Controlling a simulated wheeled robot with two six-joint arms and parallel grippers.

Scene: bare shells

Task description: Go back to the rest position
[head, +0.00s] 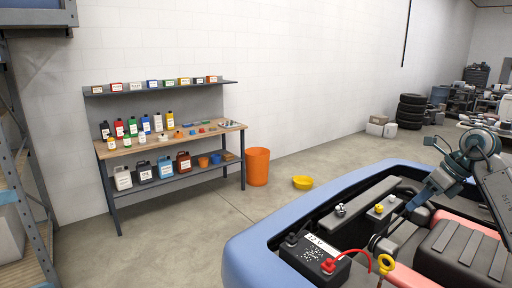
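My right arm reaches in from the right edge over the open engine bay of a blue car (255,250). My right gripper (377,241) is at the low end of the arm, dark and small, just right of the black battery (312,262). The frame does not show clearly whether its fingers are open or shut, or whether they touch anything. My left gripper is not in view.
The battery has a red terminal and red cable (355,252); a yellow cap (386,263) stands close by. A workbench (230,127) with bottles, an orange bin (257,167) and a yellow bowl (303,182) are beyond. Grey shelving (28,185) stands left. Floor between is clear.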

